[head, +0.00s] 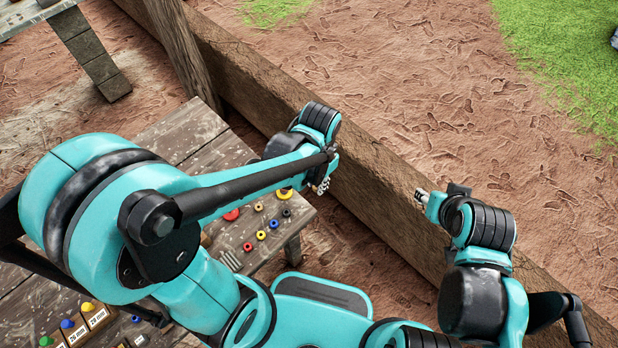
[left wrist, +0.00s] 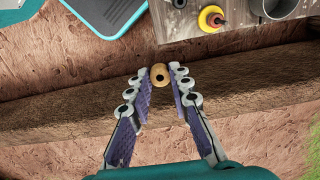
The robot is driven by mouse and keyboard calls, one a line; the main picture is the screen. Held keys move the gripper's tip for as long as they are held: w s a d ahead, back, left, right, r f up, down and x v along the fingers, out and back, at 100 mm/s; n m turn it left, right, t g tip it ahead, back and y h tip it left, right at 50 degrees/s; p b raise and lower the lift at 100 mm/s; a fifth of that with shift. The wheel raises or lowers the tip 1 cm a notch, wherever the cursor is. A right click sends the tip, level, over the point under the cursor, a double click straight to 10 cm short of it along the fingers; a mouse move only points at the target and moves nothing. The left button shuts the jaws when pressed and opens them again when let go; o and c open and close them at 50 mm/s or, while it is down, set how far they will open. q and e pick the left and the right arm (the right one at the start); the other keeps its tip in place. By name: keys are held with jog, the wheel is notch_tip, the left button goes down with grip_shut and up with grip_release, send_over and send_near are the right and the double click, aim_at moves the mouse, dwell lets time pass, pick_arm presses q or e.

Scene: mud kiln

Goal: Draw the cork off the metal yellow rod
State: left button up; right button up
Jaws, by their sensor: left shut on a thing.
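My left gripper (left wrist: 160,80) is shut on the cork (left wrist: 159,76), a round tan piece with a dark hole, held between the fingertips in the left wrist view. The cork is clear of the table, with the wooden beam and ground below it. In the head view my left gripper (head: 322,186) is just past the table's right edge, and the cork cannot be made out there. A yellow round piece with a dark centre (left wrist: 211,18) stands on the table; it also shows in the head view (head: 285,193), partly hidden by my arm. I cannot make out a rod's full shape. My right gripper (head: 421,196) is away to the right, its jaws unclear.
The weathered wooden table (head: 195,135) carries several small coloured rings, including a red one (head: 247,246), and a grey cup (left wrist: 275,8). Labelled blocks with coloured knobs (head: 88,312) lie at the lower left. A long wooden beam (head: 385,190) runs beside the table.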

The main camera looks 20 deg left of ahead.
pick_arm(q)
jog(key=shift+c, duration=1.3)
jog(key=shift+r, duration=0.25)
